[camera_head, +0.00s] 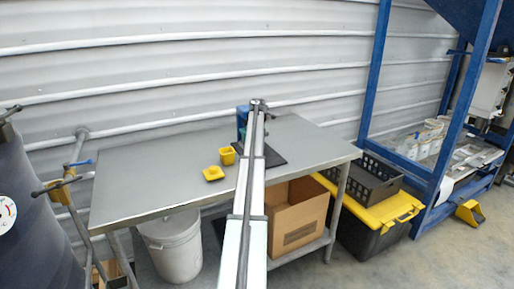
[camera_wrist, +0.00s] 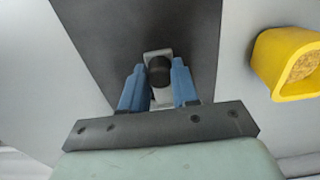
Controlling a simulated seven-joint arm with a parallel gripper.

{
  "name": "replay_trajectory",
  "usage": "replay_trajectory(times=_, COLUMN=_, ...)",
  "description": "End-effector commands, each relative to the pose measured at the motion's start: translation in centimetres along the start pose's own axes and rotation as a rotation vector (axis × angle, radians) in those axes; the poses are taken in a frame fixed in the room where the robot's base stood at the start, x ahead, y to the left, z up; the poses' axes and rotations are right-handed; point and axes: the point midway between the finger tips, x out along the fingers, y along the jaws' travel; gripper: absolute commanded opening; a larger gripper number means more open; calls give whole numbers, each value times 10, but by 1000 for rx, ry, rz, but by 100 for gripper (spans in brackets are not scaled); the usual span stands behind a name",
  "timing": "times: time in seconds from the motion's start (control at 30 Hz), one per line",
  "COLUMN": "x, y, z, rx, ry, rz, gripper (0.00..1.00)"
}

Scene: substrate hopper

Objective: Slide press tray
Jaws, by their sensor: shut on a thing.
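My gripper (camera_wrist: 159,70) shows in the wrist view with two blue fingers. They are closed on either side of a dark round knob (camera_wrist: 159,72). A small light-grey piece shows around and behind the knob; I cannot tell whether it is the press tray. A dark mat (camera_wrist: 120,35) lies beneath. In the head view a blue device (camera_head: 242,117), apparently the press, stands at the back of the table beside a dark mat (camera_head: 274,158). My arm crosses in front and hides the gripper and much of the press there.
A yellow cup (camera_head: 227,156) and a yellow dish (camera_head: 213,173) sit on the grey table (camera_head: 150,175), left of my arm. A yellow container with brown contents (camera_wrist: 290,65) shows at right in the wrist view. The table's left half is clear.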

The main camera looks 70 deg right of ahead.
Motion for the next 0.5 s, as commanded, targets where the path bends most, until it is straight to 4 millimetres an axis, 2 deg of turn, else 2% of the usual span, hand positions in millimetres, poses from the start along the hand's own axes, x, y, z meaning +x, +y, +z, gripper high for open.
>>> replay_trajectory(times=0.5, x=1, y=-2, z=36, rx=0, ry=-2, rz=-2, gripper=12)
